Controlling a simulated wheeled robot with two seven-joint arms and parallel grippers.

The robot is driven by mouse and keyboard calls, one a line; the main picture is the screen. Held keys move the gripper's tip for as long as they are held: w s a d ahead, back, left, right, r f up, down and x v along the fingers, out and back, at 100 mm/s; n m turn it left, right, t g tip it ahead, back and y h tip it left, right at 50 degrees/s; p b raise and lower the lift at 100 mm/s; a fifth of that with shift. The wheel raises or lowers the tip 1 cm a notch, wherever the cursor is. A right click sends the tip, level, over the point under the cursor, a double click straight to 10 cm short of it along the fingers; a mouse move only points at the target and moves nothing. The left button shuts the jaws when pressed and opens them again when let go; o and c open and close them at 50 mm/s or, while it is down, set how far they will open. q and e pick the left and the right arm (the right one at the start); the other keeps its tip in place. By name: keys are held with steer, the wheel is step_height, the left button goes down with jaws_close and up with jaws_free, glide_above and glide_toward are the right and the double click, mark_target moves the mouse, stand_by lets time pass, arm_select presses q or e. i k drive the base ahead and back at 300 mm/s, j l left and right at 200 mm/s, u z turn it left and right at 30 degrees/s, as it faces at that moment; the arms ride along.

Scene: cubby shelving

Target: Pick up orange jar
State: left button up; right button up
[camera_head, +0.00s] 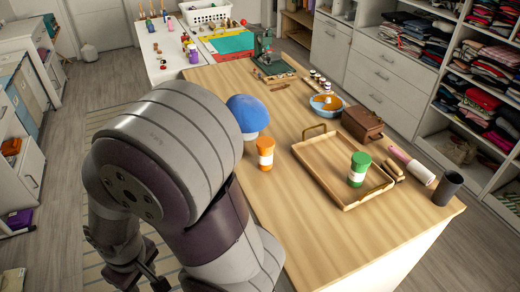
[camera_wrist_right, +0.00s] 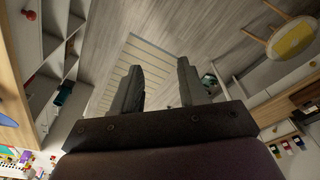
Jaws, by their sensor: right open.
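The orange jar (camera_head: 265,152), with a white band around its middle, stands upright on the wooden table (camera_head: 285,210) in the head view, left of the wooden tray. Nothing touches it. A large grey arm of mine fills the lower left of the head view, left of the jar. In the right wrist view, my right gripper (camera_wrist_right: 160,85) is open and empty, its two dark fingers apart above the floor. The orange jar cannot be made out in that view. I cannot make out my left gripper.
A blue rounded object (camera_head: 248,112) stands just behind the jar. A green jar (camera_head: 358,169) stands in the tray (camera_head: 318,178). A blue bowl (camera_head: 327,103), a brown box (camera_head: 362,123) and a dark cup (camera_head: 447,188) are also on the table. Bare tabletop lies in front of the jar.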

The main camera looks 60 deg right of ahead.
mark_target(265, 160)
steer(key=i+l+z, duration=0.1)
steer(key=i+z, duration=0.2)
steer(key=z, duration=0.15)
steer(key=i+z, duration=0.45)
steer(key=i+j+z, duration=0.1)
steer(key=z, duration=0.4)
steer(key=i+j+z, duration=0.3)
steer(key=z, duration=0.15)
steer(key=i+z, duration=0.25)
steer(key=z, duration=0.15)
steer(key=i+z, duration=0.25)
steer(key=z, duration=0.2)
steer(key=i+j+z, duration=0.15)
steer(key=z, duration=0.25)
steer(key=i+j+z, duration=0.2)
steer(key=z, duration=0.2)
steer(key=i+j+z, duration=0.25)
steer(key=z, duration=0.2)
steer(key=i+j+z, duration=0.1)
steer(key=j+z, duration=0.3)
